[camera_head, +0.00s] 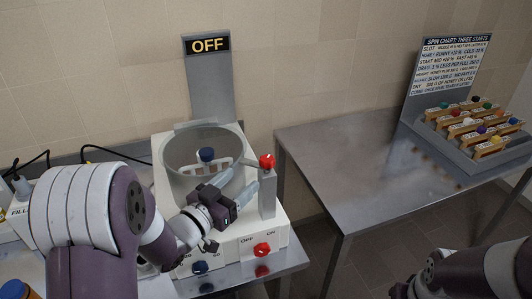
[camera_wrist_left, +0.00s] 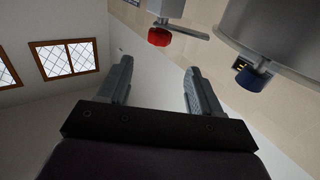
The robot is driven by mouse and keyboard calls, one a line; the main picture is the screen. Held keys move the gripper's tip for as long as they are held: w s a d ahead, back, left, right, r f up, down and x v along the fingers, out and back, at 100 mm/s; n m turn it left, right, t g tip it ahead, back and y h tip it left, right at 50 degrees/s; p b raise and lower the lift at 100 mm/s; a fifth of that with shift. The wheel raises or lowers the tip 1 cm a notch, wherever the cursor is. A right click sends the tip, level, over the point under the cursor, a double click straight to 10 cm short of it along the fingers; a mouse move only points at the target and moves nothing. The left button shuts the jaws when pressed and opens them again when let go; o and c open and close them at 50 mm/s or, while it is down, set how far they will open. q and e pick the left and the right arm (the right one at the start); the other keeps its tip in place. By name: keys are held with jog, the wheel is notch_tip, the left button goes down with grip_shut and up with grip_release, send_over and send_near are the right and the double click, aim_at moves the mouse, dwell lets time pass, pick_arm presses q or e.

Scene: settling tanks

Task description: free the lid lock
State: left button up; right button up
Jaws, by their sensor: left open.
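The machine is a white box (camera_head: 163,160) with a round grey drum (camera_head: 178,180) on top and a sign reading OFF behind it. A grey post (camera_head: 268,202) at the drum's right carries a red knob (camera_head: 267,161), perhaps the lid lock. My left gripper (camera_head: 240,184) is open and empty, in front of the drum and just left of the post. In the left wrist view the open fingers (camera_wrist_left: 158,68) have nothing between them; a red knob (camera_wrist_left: 159,37) with a flat lever shows beyond them. My right gripper is mostly cut off at the bottom right.
A blue knob (camera_head: 207,155) stands inside the drum. A red switch (camera_head: 262,249) and a blue dial (camera_head: 200,267) are on the box front. To the right, a metal table (camera_head: 345,165) holds a rack (camera_head: 462,150) of colored-capped pieces and a chart; its near half is bare.

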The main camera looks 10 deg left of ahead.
aim_at(262, 163)
pick_arm(q)
jog(key=p+x, duration=0.2)
jog(key=x, duration=0.8)
jog(key=shift+w+f, duration=0.1)
jog(key=shift+w+d+p, duration=0.2)
jog(key=shift+w+p, duration=0.1)
jog(key=shift+d, duration=0.15)
jog(key=shift+w, duration=0.25)
grip_shut()
